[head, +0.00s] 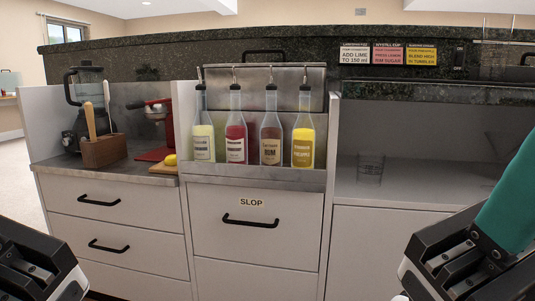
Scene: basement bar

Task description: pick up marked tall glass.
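A clear tall glass (370,169) stands upright on the white shelf (405,188) of the open bay right of the bottles. It is faint against the pale wall, and I cannot make out any marks on it. Part of my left gripper (32,268) shows at the bottom left corner, far from the glass. Part of my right gripper (458,258) shows at the lower right, nearer to me than the glass and not touching it. A teal piece (508,205) rises beside it to the right edge. The fingertips of both grippers cannot be made out.
Several bottles (236,135) with spouts stand in a metal rail left of the glass. A blender (88,100), a wooden block (103,151) and a red press (156,130) stand further left. A dark stone ledge (420,93) overhangs the glass. The shelf around the glass looks clear.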

